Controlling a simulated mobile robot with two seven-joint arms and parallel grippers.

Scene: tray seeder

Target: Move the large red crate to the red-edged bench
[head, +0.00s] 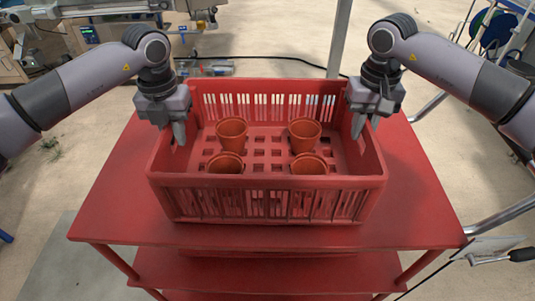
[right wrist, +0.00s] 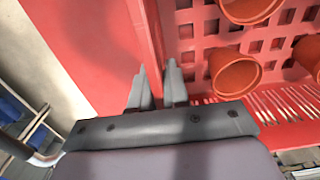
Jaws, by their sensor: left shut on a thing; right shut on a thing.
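The large red crate (head: 265,181) rests on or just above the top of a red table (head: 415,215); I cannot tell which. Several terracotta pots (head: 232,132) stand upright inside it. My left gripper (head: 179,132) is shut on the crate's left wall, its fingers reaching down at the rim. My right gripper (head: 366,124) is shut on the right wall. In the right wrist view the right gripper's fingers (right wrist: 157,92) straddle the crate's wall (right wrist: 152,35), with pots (right wrist: 235,75) on the inner side. No separate red-edged bench can be made out.
The red table has lower shelves (head: 265,270) and bare top on both sides of the crate. A machine (head: 95,30) stands behind at the left. A grey post (head: 339,38) rises behind the crate. Metal tubing and a blue reel (head: 495,28) are at the right.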

